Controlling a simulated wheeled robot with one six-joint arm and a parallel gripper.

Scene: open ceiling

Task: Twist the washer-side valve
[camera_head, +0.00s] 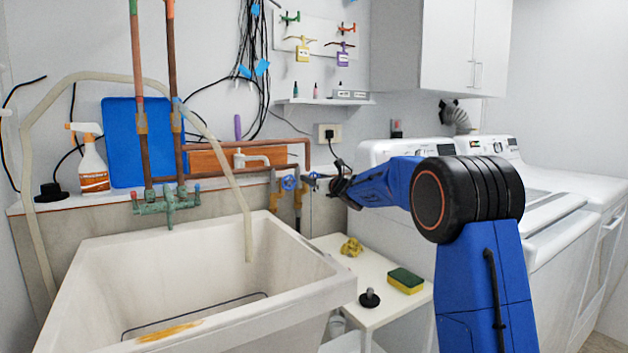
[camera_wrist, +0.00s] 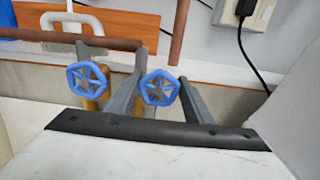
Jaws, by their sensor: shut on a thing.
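Two blue star-shaped valve handles sit side by side on the pipes behind the sink. The right valve handle (camera_wrist: 160,88), the one nearer the washer, is between the two grey fingers of my gripper (camera_wrist: 164,84), which is shut on it. It also shows in the head view (camera_head: 309,179), partly covered by the gripper (camera_head: 318,181). The left valve handle (camera_wrist: 88,79) is just outside my left finger; it also shows in the head view (camera_head: 288,183). The washer (camera_head: 388,153) stands right of the valves, partly hidden by my arm.
A white sink (camera_head: 100,262) fills the left front. A low white table (camera_head: 328,243) below my arm holds a yellow-green sponge (camera_head: 405,280), a yellow object (camera_head: 351,247) and a black knob-like object (camera_head: 370,298). A copper pipe (camera_wrist: 70,38) runs behind the valves. An outlet (camera_wrist: 258,12) with a black cord is above right.

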